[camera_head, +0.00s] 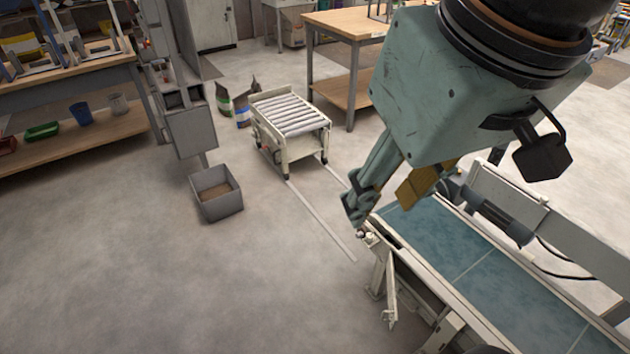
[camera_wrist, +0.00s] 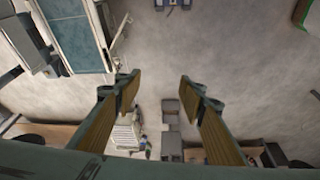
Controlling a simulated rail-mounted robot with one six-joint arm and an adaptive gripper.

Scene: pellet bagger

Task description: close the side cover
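The blue-belt conveyor (camera_head: 430,238) runs toward the lower right in the head view and shows at the upper left of the wrist view (camera_wrist: 72,42). A narrow pale panel (camera_head: 390,292), which looks like the side cover, stands out at an angle from the conveyor's near side. In the wrist view a thin pale part (camera_wrist: 121,27) sticks out beside the belt; I cannot tell for certain that it is the cover. My gripper (camera_head: 380,204) is above the conveyor's far end. Its fingers are apart with nothing between them in the wrist view (camera_wrist: 158,84).
A white roller cart (camera_head: 292,115) stands beyond the conveyor, with bags (camera_head: 234,106) behind it. A grey bin (camera_head: 216,193) sits on the floor below a grey machine column (camera_head: 188,125). A wooden workbench (camera_head: 345,24) is at the back.

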